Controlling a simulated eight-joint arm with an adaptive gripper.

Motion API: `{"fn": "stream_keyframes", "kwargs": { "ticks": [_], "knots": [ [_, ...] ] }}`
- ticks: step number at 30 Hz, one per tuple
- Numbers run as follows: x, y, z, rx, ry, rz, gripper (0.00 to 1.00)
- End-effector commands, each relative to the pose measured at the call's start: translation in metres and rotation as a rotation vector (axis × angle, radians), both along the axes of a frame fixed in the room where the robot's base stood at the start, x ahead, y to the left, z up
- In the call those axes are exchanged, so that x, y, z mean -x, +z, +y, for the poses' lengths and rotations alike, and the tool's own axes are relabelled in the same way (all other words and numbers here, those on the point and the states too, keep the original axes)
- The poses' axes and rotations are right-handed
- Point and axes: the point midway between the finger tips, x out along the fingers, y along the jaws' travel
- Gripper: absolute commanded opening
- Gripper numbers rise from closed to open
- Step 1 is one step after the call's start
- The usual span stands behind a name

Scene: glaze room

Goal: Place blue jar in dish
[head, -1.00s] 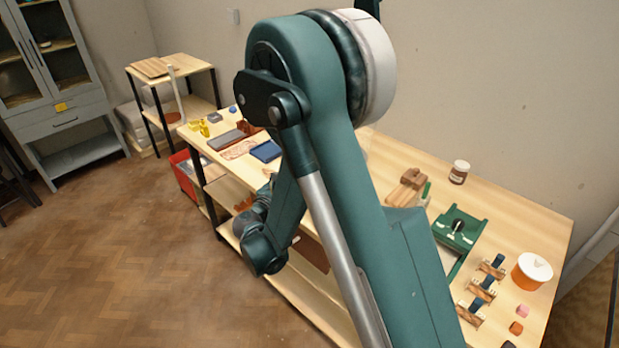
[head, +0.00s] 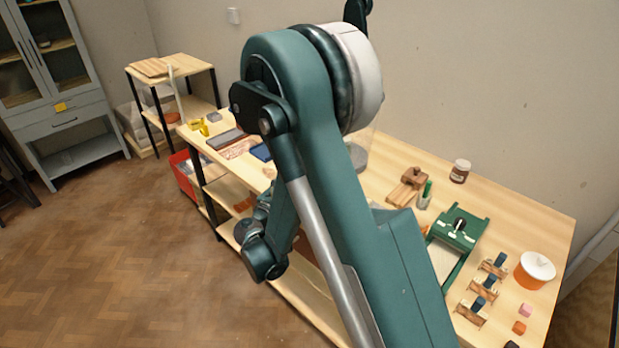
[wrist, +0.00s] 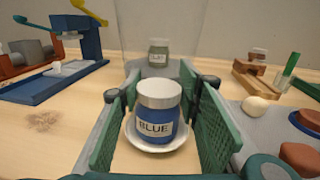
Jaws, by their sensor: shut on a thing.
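The blue jar (wrist: 158,123), with a white lid and a label reading BLUE, stands upright between the fingers of my gripper (wrist: 160,105) in the wrist view. My gripper is shut on the jar. A white dish (wrist: 135,142) is directly under the jar, and its rim shows around the jar's base. I cannot tell whether the jar's bottom touches the dish. In the head view my own arm hides the gripper, the blue jar and the dish.
A clear container (wrist: 190,30) stands behind the jar, with a small labelled jar (wrist: 158,52) beyond the fingertips. A blue stand (wrist: 70,65) is at left. A wooden block (wrist: 262,80) and a grey tray (wrist: 235,100) are at right.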

Motion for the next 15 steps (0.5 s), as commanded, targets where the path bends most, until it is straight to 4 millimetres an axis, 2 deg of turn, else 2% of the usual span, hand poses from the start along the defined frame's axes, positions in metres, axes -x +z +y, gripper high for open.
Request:
{"fn": "stream_keyframes", "kwargs": {
  "ticks": [4,5,7,15],
  "knots": [
    [0.0000,-0.0038,0.0000,0.000,0.000,0.000,0.18],
    [0.0000,-0.0031,0.0000,0.000,0.000,0.000,0.38],
    [0.0000,-0.0026,0.0000,0.000,0.000,0.000,0.47],
    [0.0000,-0.0025,0.0000,0.000,0.000,0.000,0.49]
  ]
}}
